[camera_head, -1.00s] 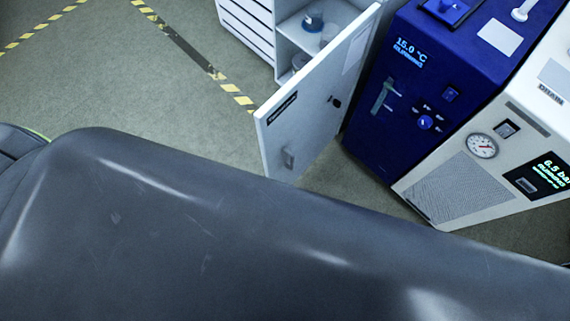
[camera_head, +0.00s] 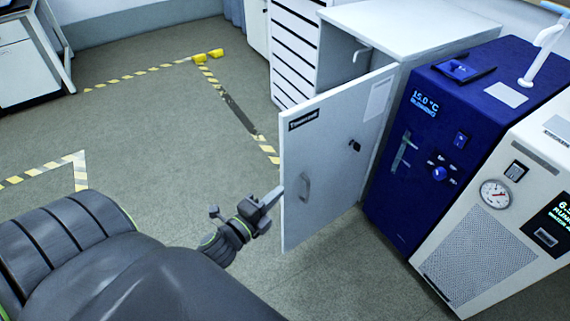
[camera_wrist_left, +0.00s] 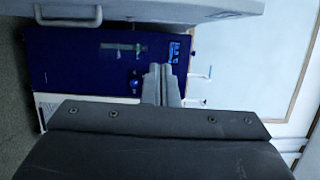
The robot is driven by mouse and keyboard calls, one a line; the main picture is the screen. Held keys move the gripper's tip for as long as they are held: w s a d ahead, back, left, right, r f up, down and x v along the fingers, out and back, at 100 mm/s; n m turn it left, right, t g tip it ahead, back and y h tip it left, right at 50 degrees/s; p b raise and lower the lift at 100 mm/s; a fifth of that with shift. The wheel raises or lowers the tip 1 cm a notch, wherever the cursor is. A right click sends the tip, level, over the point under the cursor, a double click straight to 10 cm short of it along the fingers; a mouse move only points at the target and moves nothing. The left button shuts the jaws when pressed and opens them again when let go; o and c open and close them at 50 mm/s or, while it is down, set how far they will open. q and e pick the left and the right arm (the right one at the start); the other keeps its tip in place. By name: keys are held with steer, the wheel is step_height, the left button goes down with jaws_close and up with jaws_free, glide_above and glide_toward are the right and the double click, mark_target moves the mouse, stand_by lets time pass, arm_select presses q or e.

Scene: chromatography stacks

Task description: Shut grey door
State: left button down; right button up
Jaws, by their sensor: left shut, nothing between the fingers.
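The grey door (camera_head: 335,150) of the low cabinet (camera_head: 410,32) stands open in the head view, swung out towards me. It has a dark label near its top, a pull handle (camera_head: 304,187) and a small black lock. My left gripper (camera_head: 274,196) is shut and empty beside the door's free edge, near handle height; I cannot tell if it touches. In the left wrist view, the shut fingers (camera_wrist_left: 162,78) point up the picture, with the door (camera_wrist_left: 160,12) and its handle across the top. The cabinet's inside is mostly hidden by the door. My right gripper is out of view.
A blue chiller (camera_head: 450,130) stands right of the door, with a white gauge unit (camera_head: 490,225) beside it. A white drawer unit (camera_head: 292,45) stands behind the door. The floor to the left is clear, with yellow-striped tape (camera_head: 78,168).

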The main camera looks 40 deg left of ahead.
mark_target(288, 164)
arm_select(q)
steer(key=shift+w+a, duration=0.55)
steer(key=shift+w, duration=1.25)
steer(key=shift+w+a, duration=0.6)
steer(key=shift+w, duration=1.15)
steer(key=shift+w+a, duration=0.55)
steer(key=shift+w, duration=1.25)
steer(key=shift+a, duration=0.1)
